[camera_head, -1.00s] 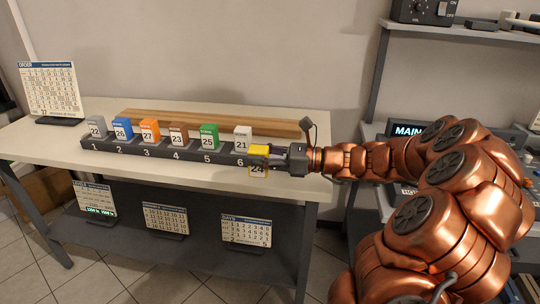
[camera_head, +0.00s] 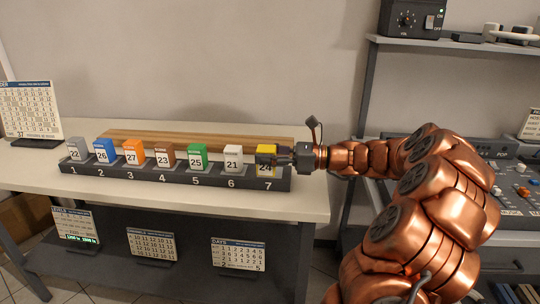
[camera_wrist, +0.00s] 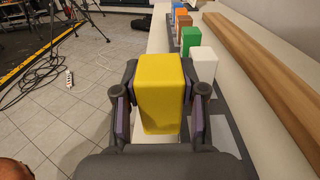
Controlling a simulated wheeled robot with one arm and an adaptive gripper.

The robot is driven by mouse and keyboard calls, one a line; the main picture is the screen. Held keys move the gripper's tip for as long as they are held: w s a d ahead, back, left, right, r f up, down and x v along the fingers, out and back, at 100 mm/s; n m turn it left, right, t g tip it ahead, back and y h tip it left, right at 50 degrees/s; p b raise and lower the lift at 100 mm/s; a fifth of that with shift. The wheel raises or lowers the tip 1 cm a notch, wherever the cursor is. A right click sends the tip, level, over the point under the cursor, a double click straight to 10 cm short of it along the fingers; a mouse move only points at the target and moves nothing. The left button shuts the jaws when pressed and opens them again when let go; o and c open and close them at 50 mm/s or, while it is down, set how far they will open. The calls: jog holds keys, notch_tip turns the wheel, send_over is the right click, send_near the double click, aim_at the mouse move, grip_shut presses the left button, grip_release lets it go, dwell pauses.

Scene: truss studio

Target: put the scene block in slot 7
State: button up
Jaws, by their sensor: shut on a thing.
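The yellow scene block (camera_head: 266,152), marked 24, is at slot 7 of the dark numbered rack (camera_head: 215,180), at its right end. My gripper (camera_head: 284,157) is shut on the block from the right; in the wrist view the yellow block (camera_wrist: 160,90) sits between both fingers. The block looks upright. Whether its base rests on the slot floor is hard to tell. Slots 1 to 6 hold the grey 22, blue 26, orange 27, brown 23, green 25 and white 21 (camera_head: 233,157) blocks.
A wooden plank (camera_head: 200,142) lies behind the rack on the white table (camera_head: 300,205). A calendar stand (camera_head: 32,110) is at the table's left. Cards stand on the lower shelf. A console (camera_head: 515,190) and shelf are at the right. The table's front strip is clear.

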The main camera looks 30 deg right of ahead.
jog(key=w+d, duration=0.4)
jog(key=w, duration=0.1)
jog(key=shift+w+d+f, duration=0.2)
jog(key=shift+d+f, duration=0.2)
jog(key=shift+s+f, duration=0.1)
jog(key=shift+f, duration=1.55)
jog(key=shift+f, duration=0.15)
jog(key=o, duration=1.2)
jog(key=shift+s+d, duration=0.1)
jog(key=v, duration=1.1)
jog(key=shift+s+d+r, duration=0.2)
jog(key=shift+s+d, duration=0.05)
